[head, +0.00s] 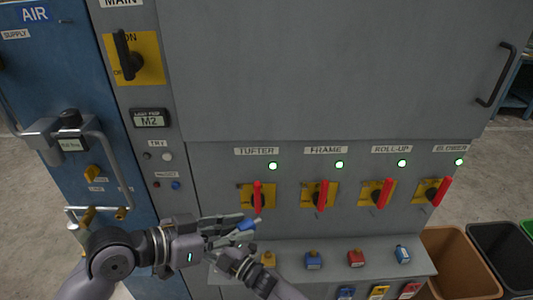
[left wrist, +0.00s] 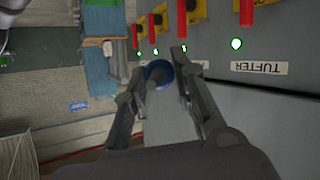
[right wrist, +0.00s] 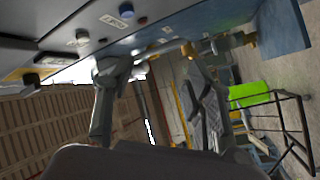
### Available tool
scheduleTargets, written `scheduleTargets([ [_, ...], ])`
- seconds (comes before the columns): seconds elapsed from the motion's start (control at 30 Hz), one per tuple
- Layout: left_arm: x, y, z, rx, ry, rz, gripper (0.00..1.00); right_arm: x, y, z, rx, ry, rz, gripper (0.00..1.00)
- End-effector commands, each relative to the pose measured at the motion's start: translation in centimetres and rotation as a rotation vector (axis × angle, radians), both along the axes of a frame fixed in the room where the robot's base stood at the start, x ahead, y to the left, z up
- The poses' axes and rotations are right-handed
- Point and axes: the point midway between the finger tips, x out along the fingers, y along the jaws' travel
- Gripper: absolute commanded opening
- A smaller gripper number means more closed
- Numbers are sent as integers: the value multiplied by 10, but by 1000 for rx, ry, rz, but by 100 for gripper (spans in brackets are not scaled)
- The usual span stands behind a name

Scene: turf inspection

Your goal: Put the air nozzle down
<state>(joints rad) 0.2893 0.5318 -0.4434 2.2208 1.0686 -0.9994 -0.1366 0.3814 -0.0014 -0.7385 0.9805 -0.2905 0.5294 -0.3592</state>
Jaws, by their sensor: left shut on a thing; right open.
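My left gripper (head: 243,222) is shut on a small blue thing, seemingly the air nozzle (head: 247,225), in front of the grey cabinet below the TUFTER switch. In the left wrist view the nozzle (left wrist: 158,74) shows as a blue ring with a dark middle between the fingertips (left wrist: 160,68); the fingers hide part of it. My right gripper sits low beside the left one, partly overlapped in the head view; its open fingers (right wrist: 150,62) show in the right wrist view with nothing held between them.
The grey cabinet carries red-handled switches (head: 321,194) with lit green lamps. A sloping ledge (head: 420,262) below bears several coloured padlocks (head: 356,258). The blue AIR panel (head: 55,65) with metal pipework (head: 108,160) stands at left. A brown bin (head: 460,258) and a black bin (head: 502,258) stand at right.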

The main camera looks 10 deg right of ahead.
Motion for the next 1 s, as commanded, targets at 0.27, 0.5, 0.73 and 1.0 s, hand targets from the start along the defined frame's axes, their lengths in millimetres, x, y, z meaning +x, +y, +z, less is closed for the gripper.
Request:
scheduleTargets([
  [0.27, 0, 0, 0, -1, -1, 0, 0, -12, 29, 153, -217, -847, 347, 48],
  [0.5, 0, 0, 0, -1, -1, 0, 0, -50, 11, 210, -423, -1523, 726, 48],
  [0.73, 0, 0, 0, -1, -1, 0, 0, -56, -58, 236, -625, -2001, 1190, 48],
  [1.0, 0, 0, 0, -1, -1, 0, 0, -45, -148, 277, -768, -2214, 1699, 48],
])
